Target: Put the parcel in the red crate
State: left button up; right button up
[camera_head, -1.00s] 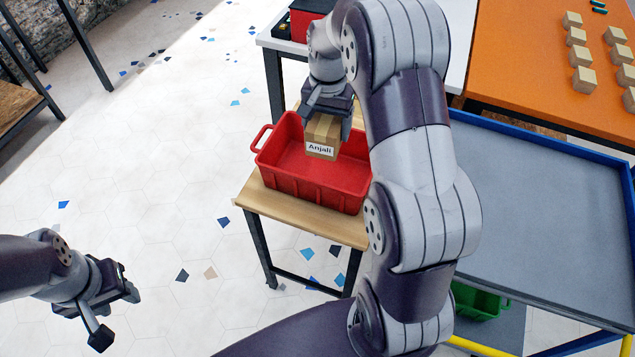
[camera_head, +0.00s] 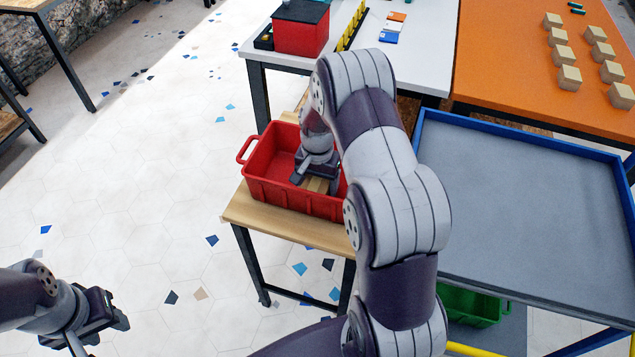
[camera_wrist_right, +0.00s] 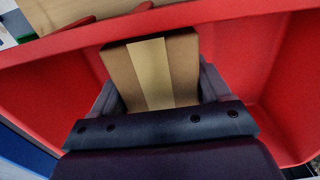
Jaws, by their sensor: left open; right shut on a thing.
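The red crate (camera_head: 265,165) stands on a small wooden table, left of my right arm in the head view. My right gripper (camera_head: 318,184) reaches down inside the crate and is shut on the parcel (camera_head: 317,185), a brown box with a lighter tape strip. In the right wrist view the parcel (camera_wrist_right: 152,72) sits between the fingers, with red crate walls (camera_wrist_right: 250,50) around it. Whether it touches the crate floor cannot be told. My left gripper (camera_head: 100,335) is open and empty over the floor at lower left, partly cut off by the frame edge.
The wooden table (camera_head: 290,224) has little bare room around the crate. A white table (camera_head: 425,60) with a red box (camera_head: 300,32) stands behind. An orange table (camera_head: 510,65) holds several small boxes. A blue-edged grey table (camera_head: 530,210) is at right, with a green crate (camera_head: 468,304) below.

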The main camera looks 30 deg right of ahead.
jog(key=shift+f, duration=0.1)
jog(key=o, duration=1.2)
jog(key=shift+c, duration=0.2)
notch_tip(320, 180, up, 12)
jog(key=shift+s+a+p, duration=0.1)
jog(key=shift+p, duration=0.4)
jog(key=s+a+r+n+t, duration=0.1)
jog(key=s+a+n, duration=0.9)
jog(key=s, duration=0.5)
jog(key=shift+s+a+r, duration=0.2)
jog(key=shift+a+r, duration=0.1)
jog(key=shift+a, duration=0.95)
